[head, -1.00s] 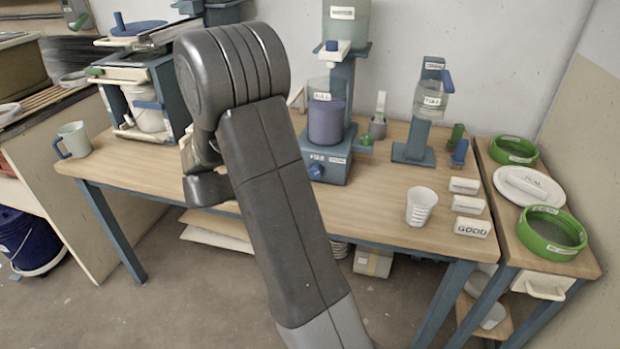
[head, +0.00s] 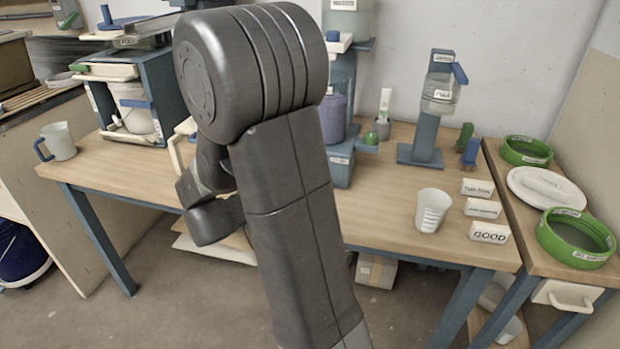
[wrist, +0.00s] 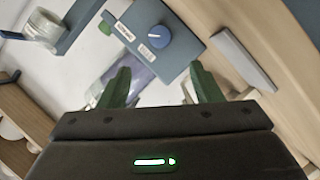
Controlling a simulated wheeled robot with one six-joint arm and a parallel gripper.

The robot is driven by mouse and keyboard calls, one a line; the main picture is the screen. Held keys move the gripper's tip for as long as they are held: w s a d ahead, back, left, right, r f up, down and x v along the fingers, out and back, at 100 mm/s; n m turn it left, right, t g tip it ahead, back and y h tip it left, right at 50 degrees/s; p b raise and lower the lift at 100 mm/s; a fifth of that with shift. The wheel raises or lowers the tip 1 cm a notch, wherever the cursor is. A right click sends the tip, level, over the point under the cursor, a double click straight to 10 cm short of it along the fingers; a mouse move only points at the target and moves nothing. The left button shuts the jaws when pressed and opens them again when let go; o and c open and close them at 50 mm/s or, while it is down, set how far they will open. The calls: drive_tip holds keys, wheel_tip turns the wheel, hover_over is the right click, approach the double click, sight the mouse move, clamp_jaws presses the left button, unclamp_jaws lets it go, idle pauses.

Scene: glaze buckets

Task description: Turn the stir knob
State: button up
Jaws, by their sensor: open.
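The stir knob (wrist: 159,37) is a round blue knob with a white pointer line, on the front of the blue mixer base (wrist: 178,18), in the wrist view. In the head view my arm hides the knob, and only the right part of the mixer base (head: 342,165) shows. My gripper (wrist: 160,78) has two green fingers standing apart with nothing between them. The knob lies beyond the fingertips, roughly centred between them and apart from them. In the head view the fingers are hidden behind my arm.
A purple-filled container (head: 333,118) stands above the mixer base. A bottle stand (head: 424,140), a white cup (head: 432,210) and label blocks, one reading GOOD (head: 488,233), stand to the right. A mug (head: 58,141) stands at the left. The table front between mug and mixer is clear.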

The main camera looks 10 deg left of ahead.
drive_tip(key=b+x, duration=0.2)
drive_tip(key=x, duration=1.1)
drive_tip(key=shift+s+r, duration=0.1)
drive_tip(key=c, duration=1)
